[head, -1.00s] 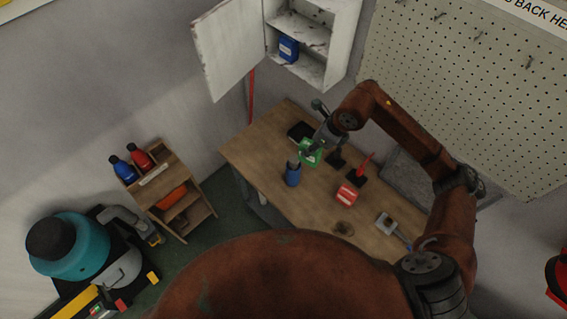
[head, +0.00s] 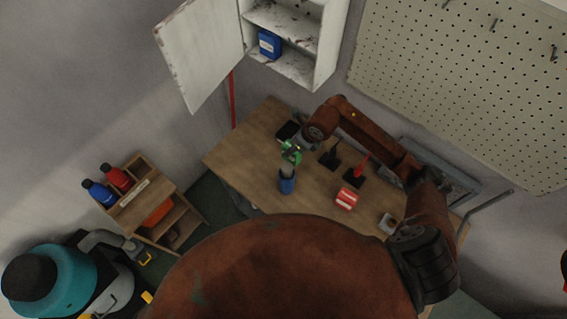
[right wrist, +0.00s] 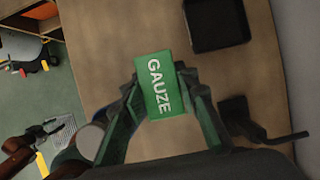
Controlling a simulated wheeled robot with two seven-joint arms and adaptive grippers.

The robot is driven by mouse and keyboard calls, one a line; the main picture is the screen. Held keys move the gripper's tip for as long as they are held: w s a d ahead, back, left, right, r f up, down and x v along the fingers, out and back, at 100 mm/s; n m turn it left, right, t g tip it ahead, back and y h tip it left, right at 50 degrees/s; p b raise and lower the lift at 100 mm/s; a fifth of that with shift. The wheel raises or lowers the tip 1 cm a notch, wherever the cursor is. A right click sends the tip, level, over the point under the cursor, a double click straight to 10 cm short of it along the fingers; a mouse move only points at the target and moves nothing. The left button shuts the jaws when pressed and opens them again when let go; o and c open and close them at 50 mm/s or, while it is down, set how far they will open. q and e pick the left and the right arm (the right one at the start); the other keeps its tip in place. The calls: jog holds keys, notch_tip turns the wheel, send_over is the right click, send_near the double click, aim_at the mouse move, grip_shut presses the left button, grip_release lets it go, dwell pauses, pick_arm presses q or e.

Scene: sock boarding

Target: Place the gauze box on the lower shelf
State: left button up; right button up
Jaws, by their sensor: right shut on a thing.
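The green gauze box (right wrist: 160,86), with white "GAUZE" lettering, is held between the fingers of my right gripper (right wrist: 158,100) in the right wrist view. In the head view the box (head: 290,153) is above the wooden table (head: 240,165), partly hidden by the gripper. The white wall cabinet (head: 330,45) has its door (head: 200,55) open at the left. A blue box (head: 270,43) stands on its lower shelf (head: 290,65), with bare room to its right. Part of my left arm shows at the lower left of the wrist view; its jaw state is unclear.
On the table are a blue cup (head: 287,184), a red-and-white box (head: 347,198), a black tray (head: 288,130) and dark stands (head: 330,158). A small wooden rack (head: 145,208) with bottles stands left. A pegboard (head: 460,90) is right of the cabinet.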

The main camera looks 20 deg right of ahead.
aim_at(291, 158)
jog(key=shift+f, duration=3.6)
jog(key=shift+f, duration=0.1)
jog(key=o, duration=1.2)
